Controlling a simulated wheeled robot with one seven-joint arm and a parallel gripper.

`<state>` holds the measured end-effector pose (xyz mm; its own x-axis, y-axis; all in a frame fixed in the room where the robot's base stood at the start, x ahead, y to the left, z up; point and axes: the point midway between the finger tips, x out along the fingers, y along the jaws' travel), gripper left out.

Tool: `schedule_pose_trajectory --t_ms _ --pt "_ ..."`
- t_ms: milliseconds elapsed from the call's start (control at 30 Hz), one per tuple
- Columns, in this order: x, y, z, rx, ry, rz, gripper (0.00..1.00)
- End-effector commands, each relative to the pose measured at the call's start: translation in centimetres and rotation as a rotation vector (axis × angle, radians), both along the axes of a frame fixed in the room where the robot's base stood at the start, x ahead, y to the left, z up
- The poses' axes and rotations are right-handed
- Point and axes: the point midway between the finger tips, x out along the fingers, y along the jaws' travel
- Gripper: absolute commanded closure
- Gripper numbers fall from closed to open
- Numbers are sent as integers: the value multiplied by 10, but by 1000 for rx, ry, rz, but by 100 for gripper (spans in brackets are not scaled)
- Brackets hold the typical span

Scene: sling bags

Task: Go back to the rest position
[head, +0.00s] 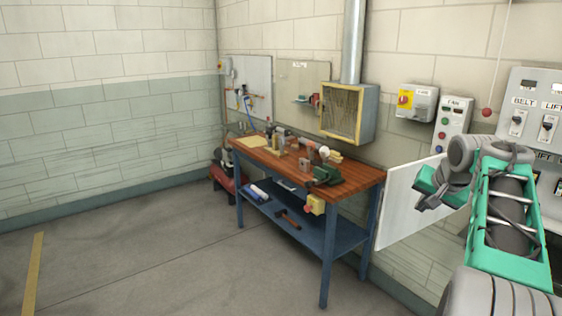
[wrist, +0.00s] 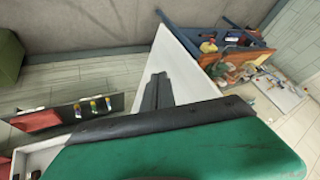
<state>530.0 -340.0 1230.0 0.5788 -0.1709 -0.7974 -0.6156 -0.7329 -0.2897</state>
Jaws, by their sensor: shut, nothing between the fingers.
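My gripper (head: 423,202) is at the right of the head view, at the end of my green and grey arm, raised in front of a white panel (head: 398,205). In the wrist view its dark fingers (wrist: 157,90) are together with nothing between them. The white panel also shows behind the fingers in the wrist view (wrist: 177,65). I cannot tell how far the fingers are from the panel. No sling bag is clearly visible.
A workbench (head: 350,182) with a wooden top and blue frame stands along the wall, holding several tools. A yellow-framed box (head: 348,113) and control boxes (head: 452,125) are on the wall. The grey floor (head: 150,250) at left is clear.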

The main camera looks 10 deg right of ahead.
Motion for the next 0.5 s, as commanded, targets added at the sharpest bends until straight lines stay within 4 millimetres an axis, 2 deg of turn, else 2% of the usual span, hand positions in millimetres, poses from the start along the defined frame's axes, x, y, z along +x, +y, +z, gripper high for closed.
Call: schedule_pose_trajectory --t_ms 33,100,167,233,267,333,500 --pt "-10 -3 -32 -8 59 29 100" --pt "-29 -1 -76 1 142 57 100" --pt "-50 4 -111 16 212 72 100" --pt "-83 18 -146 31 292 85 100" --pt "-97 29 -160 37 327 96 100" --pt "-125 65 -185 43 399 136 100" --pt "-179 164 -220 23 513 246 100"
